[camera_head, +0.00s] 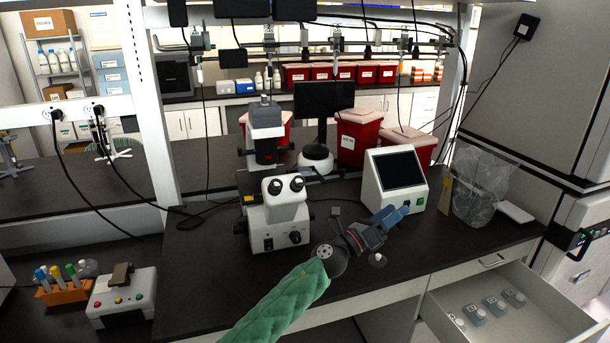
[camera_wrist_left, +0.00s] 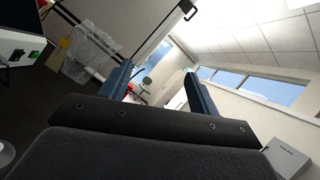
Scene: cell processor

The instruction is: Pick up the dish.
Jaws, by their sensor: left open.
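A small, round, pale dish (camera_head: 377,260) lies on the black bench top near its front edge in the head view. My left gripper (camera_head: 397,214) is above the bench, in front of the white screen device, and points up and to the right. It is beyond the dish and apart from it. In the left wrist view its two blue fingers (camera_wrist_left: 158,88) are spread with nothing between them. A pale rounded edge at the lower left there is too cut off to identify. My right gripper is not in view.
A white device with a dark screen (camera_head: 395,180) stands behind my left gripper. A microscope (camera_head: 277,213) is to the left. A clear bag-lined bin (camera_head: 481,187) is to the right. An open drawer (camera_head: 505,325) juts out at the lower right.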

